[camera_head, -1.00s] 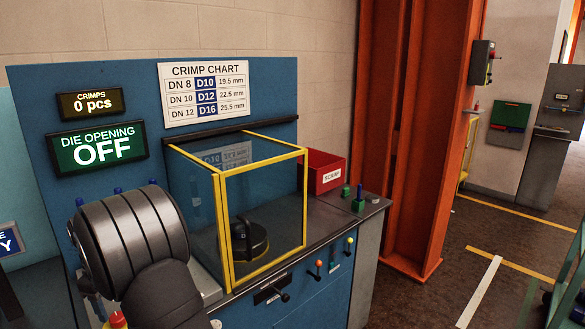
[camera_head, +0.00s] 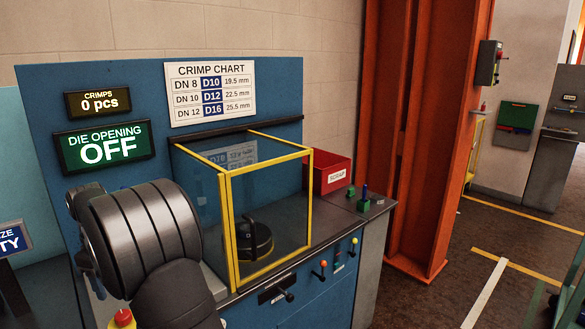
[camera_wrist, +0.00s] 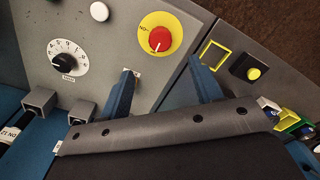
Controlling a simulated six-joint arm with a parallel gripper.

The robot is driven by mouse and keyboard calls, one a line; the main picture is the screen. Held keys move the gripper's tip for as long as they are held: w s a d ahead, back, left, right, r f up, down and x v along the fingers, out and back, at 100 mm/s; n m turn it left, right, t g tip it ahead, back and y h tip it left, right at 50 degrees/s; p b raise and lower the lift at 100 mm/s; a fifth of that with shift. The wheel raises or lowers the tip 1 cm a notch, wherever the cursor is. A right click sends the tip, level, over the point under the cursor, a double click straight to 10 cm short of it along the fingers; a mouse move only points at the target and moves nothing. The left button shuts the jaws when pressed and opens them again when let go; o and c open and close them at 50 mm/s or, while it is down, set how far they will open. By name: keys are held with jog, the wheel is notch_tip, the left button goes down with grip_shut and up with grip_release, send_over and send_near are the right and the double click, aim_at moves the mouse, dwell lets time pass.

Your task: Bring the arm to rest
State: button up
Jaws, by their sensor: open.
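My gripper (camera_wrist: 164,84) shows in the wrist view as two blue fingers standing well apart, open, with nothing between them. A grey control panel (camera_wrist: 105,55) lies beyond the fingertips, with a red knob on a yellow disc (camera_wrist: 160,40) just past the gap. I cannot tell whether the fingers touch the panel. In the head view my dark, rounded arm links fill the lower left, and the gripper is hidden there.
A crimping bench carries a yellow-framed clear guard (camera_head: 228,225) and a red scrap bin (camera_head: 331,175). A dial (camera_wrist: 67,59) and grey holders (camera_wrist: 38,102) sit near my gripper. An orange steel column (camera_head: 425,150) stands right of the bench; open floor (camera_head: 500,260) lies beyond.

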notch_tip(320, 180, down, 10)
jog(key=shift+f, duration=0.25)
jog(key=m, duration=0.4)
jog(key=shift+m, duration=0.3)
jog(key=m, duration=0.3)
jog(key=shift+m, duration=0.4)
jog(key=m, duration=0.4)
jog(key=shift+m, duration=0.4)
jog(key=shift+a+m, duration=0.1)
jog(key=shift+m, duration=1.9)
